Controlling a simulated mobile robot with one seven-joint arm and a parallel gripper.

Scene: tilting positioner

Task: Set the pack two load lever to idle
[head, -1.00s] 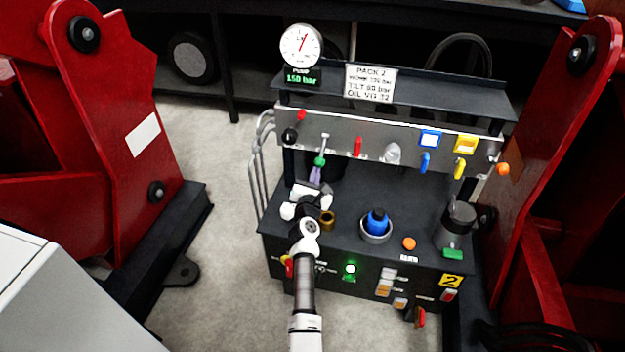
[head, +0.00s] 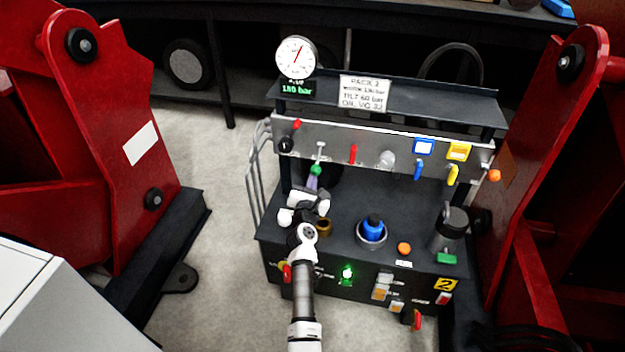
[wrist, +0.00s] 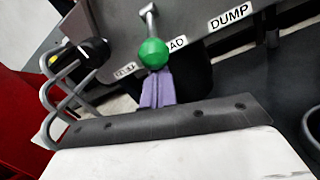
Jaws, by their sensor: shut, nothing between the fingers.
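The load lever is a thin metal stem with a green ball knob (head: 316,170), on the left part of the pack two front panel (head: 340,143). In the wrist view the green knob (wrist: 153,53) hangs at the lower end of its stem, beside a partly covered label ending in "AD". My gripper (head: 313,183) has purple fingers, shut and empty. In the wrist view the fingertips (wrist: 157,85) are directly below the knob in the picture, touching or very close; I cannot tell which. The knob is not between the fingers.
A black knob (wrist: 88,50) and grey bent pipes (wrist: 62,95) lie left of the lever. A red lever (head: 353,154) and blue lever (head: 418,170) stand to its right. A blue-capped filler (head: 373,226) rises from the deck. Red frames (head: 100,190) flank the pack.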

